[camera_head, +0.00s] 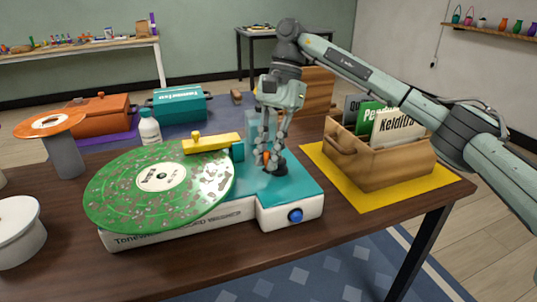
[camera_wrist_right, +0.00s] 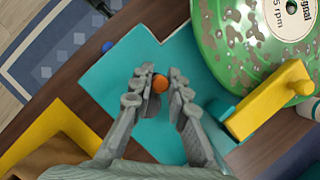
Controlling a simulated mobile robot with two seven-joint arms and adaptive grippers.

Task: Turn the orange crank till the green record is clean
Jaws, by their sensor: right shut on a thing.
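The green record (camera_head: 139,205) lies on the record machine (camera_head: 288,193), which has a teal top and a white front. Many grey-brown patches of dirt cover the record around its white label, and part of it shows in the right wrist view (camera_wrist_right: 226,52). A yellow arm (camera_head: 212,144) reaches over its back edge. My right gripper (camera_head: 269,161) comes down from above on the right part of the machine. It is shut on the orange crank (camera_wrist_right: 160,83), whose round orange knob shows between the fingers. The fingers hide most of the crank. My left gripper is not in view.
A wooden crate of record sleeves (camera_head: 372,163) stands on a yellow mat (camera_head: 362,202) to the right. A white bottle (camera_head: 149,128) stands behind the record. An orange-topped stand (camera_head: 50,124) and a white round object (camera_head: 18,230) are at left. A blue knob (camera_head: 295,215) is on the machine's front.

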